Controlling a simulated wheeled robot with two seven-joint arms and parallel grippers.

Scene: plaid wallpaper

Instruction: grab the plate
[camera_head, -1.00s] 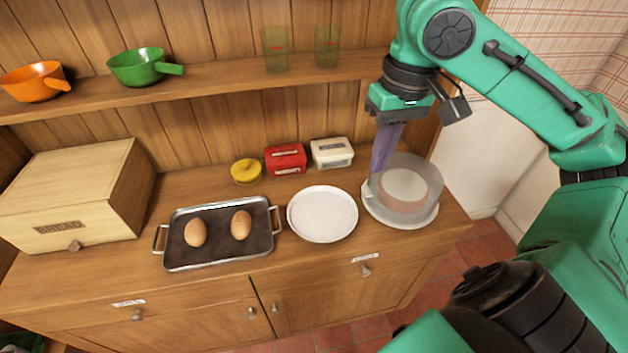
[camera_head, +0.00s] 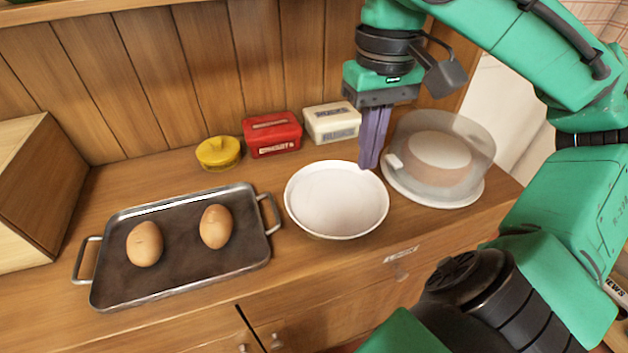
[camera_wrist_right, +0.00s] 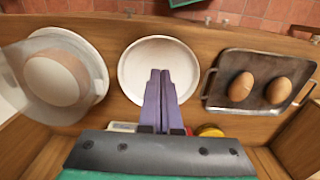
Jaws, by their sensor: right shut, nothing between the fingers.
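The white round plate (camera_head: 336,200) lies on the wooden counter, between the metal tray and the domed cake stand. It also shows in the right wrist view (camera_wrist_right: 140,62). My right gripper (camera_head: 368,166) points down at the plate's back right rim, with its purple fingers together and nothing between them. In the right wrist view the fingertips (camera_wrist_right: 160,72) overlap the plate's near part. I cannot tell whether they touch it. My left gripper is not in view.
A metal tray (camera_head: 108,292) with two eggs is left of the plate. A cake under a clear dome (camera_head: 473,135) stands close on the right. A yellow pot (camera_head: 218,153), a red box (camera_head: 272,134) and a cream box (camera_head: 332,122) stand behind.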

